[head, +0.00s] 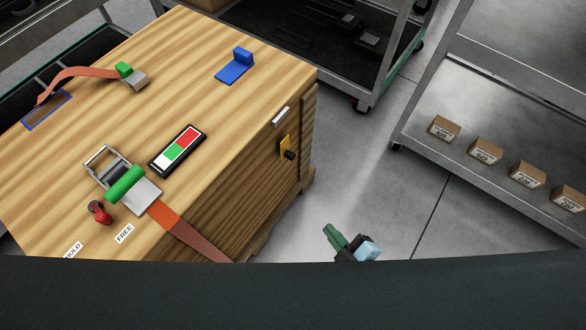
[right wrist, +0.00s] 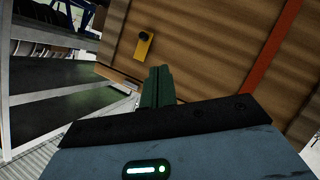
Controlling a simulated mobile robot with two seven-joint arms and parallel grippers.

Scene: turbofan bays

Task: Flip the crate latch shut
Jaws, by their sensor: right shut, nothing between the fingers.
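The wooden crate (head: 225,150) fills the left of the head view. On its right side face is a yellow latch plate (head: 284,146) with a dark knob (head: 290,155). The plate also shows in the right wrist view (right wrist: 142,50), with the knob at its upper end there; I cannot tell whether the latch is shut. My right gripper (head: 335,235) is shut and empty, beyond the crate's lower right and apart from the latch. Its closed green fingers point toward the crate side in the right wrist view (right wrist: 158,84). My left gripper is not in view.
An orange strap (head: 185,232) runs from a green-handled ratchet (head: 126,184) down the crate side. A red and green indicator (head: 178,150) and a blue bracket (head: 235,68) are on top. A shelf with small boxes (head: 485,151) stands right. Floor between is clear.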

